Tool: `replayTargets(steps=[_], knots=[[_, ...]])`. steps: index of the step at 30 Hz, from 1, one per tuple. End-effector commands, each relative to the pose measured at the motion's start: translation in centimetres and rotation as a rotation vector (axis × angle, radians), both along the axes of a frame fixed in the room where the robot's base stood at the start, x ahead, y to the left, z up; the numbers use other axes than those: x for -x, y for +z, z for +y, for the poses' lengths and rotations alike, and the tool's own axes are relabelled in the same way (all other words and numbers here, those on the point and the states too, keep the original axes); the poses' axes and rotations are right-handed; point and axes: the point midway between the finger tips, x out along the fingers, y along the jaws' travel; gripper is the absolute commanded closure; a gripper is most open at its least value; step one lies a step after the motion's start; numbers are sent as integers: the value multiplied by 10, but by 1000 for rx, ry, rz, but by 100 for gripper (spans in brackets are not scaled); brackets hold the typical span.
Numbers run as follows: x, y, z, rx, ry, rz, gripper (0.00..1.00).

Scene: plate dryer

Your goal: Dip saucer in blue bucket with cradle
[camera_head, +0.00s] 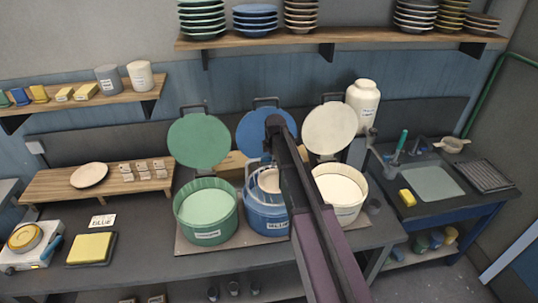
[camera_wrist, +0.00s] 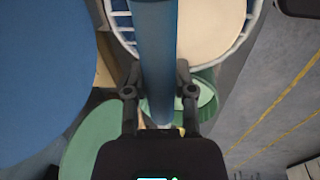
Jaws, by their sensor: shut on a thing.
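The blue bucket (camera_head: 265,222) stands between the green and white buckets, and my arm hides its right part. The cream saucer (camera_head: 268,181) shows at the mouth of the blue bucket. In the wrist view the saucer (camera_wrist: 205,28) lies inside a ring of pale ribs; how deep it sits is unclear. The cradle's blue handle (camera_wrist: 157,45) runs between my fingers and crosses in front of the saucer. My gripper (camera_wrist: 158,82) is shut on this handle. In the head view the gripper cannot be made out clearly.
The blue lid (camera_head: 252,128) stands raised behind the bucket. A green bucket (camera_head: 205,215) is at left and a white bucket (camera_head: 347,208) at right. A plate (camera_head: 89,175) lies on the left wooden rack. A sink bench (camera_head: 440,190) is at far right.

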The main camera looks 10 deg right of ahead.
Motion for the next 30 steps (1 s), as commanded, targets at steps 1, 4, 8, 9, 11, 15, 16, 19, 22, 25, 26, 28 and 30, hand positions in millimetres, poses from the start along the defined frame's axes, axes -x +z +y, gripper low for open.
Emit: replayTargets(steps=[1,4,8,9,11,15,16,19,22,25,26,28,30], knots=[[0,0,1,0,1,0,100],[0,0,2,1,3,0,100],[0,0,3,0,4,0,100],[0,0,3,0,5,0,100],[0,0,4,0,5,0,100],[0,0,4,0,5,0,100],[0,0,4,0,5,0,100],[0,-1,4,0,6,0,100],[0,-4,4,0,6,0,100],[0,-7,5,0,6,0,100],[0,-8,5,0,6,0,100],[0,-11,5,0,6,0,100],[0,-14,5,0,6,0,100]])
